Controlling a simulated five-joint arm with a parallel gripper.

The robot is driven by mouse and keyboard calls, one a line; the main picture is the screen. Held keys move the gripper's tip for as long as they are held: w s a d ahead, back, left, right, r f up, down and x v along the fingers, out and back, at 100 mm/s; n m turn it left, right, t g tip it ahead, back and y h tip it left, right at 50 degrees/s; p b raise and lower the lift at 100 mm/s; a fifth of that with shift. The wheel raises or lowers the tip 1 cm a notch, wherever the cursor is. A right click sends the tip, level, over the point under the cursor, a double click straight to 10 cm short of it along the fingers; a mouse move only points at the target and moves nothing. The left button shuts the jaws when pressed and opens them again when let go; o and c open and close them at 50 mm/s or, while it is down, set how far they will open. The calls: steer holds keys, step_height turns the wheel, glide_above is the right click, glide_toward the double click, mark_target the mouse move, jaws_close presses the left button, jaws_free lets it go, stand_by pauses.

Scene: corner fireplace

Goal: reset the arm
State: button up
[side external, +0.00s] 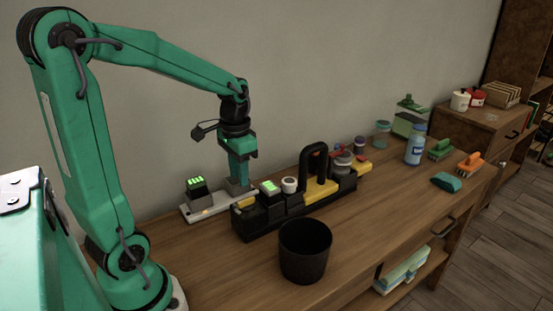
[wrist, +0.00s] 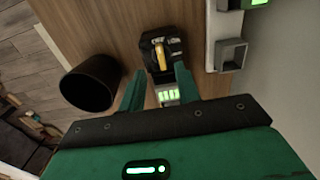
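My gripper (side external: 238,178) points down at the end of my green arm, over the back left part of the wooden table. In the side view it overlaps the grey post of a white base; I cannot tell the exact gap. In the wrist view my gripper (wrist: 160,74) has its two green fingers spread apart with nothing held between them. A block with a green-lit top (wrist: 169,97) shows between the fingers, lower down, partly hidden by my gripper's body.
A white base (side external: 212,208) carries a green-lit block (side external: 196,185). Beside it stands a black and yellow tool holder (side external: 262,218) with a tall black handle. A black bin (side external: 305,252) stands in front. Bottles and brushes are farther right; the front right tabletop is clear.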

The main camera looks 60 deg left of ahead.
steer(key=s+d+r+t, duration=0.5)
steer(key=s+d+r, duration=0.2)
steer(key=d, duration=0.4)
steer(key=shift+s+t, duration=0.2)
steer(key=shift+t, duration=0.1)
